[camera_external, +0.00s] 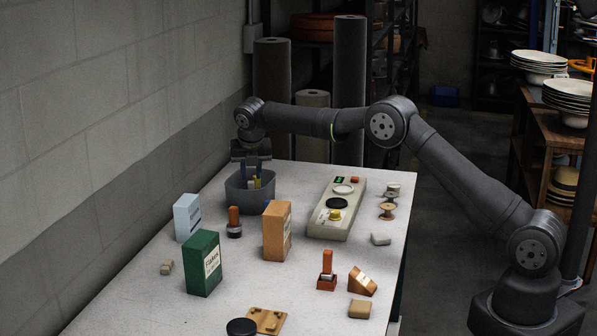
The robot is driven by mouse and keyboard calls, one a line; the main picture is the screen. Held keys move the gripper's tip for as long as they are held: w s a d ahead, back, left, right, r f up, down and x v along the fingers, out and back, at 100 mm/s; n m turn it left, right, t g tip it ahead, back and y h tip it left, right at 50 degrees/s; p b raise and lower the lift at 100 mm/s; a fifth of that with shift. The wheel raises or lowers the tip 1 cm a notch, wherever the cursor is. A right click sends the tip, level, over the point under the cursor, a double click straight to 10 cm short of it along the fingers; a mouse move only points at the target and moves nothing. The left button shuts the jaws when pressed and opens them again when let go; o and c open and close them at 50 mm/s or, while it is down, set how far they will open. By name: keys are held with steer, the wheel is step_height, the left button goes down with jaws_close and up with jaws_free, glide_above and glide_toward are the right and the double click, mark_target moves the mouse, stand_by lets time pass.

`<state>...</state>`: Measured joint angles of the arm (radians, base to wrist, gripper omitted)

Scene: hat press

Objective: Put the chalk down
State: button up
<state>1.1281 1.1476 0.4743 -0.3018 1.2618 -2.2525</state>
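My gripper (252,168) points down at the far left of the table, at the mouth of a round grey tub (241,201).
A green box (204,264), an orange box (277,232) and a pale blue box (187,217) stand in front of the tub. A beige panel with knobs (325,226) lies right of it. Small blocks and spools sit along the right side. Bare tabletop (170,304) shows at front left.

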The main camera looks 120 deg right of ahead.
mark_target(251, 182)
steer(key=shift+v, duration=1.65)
steer(key=shift+f, duration=0.1)
steer(key=x, duration=1.2)
steer(key=shift+f, duration=0.2)
step_height(251, 182, up, 3)
steer(key=shift+f, duration=0.1)
steer(key=shift+r, duration=0.55)
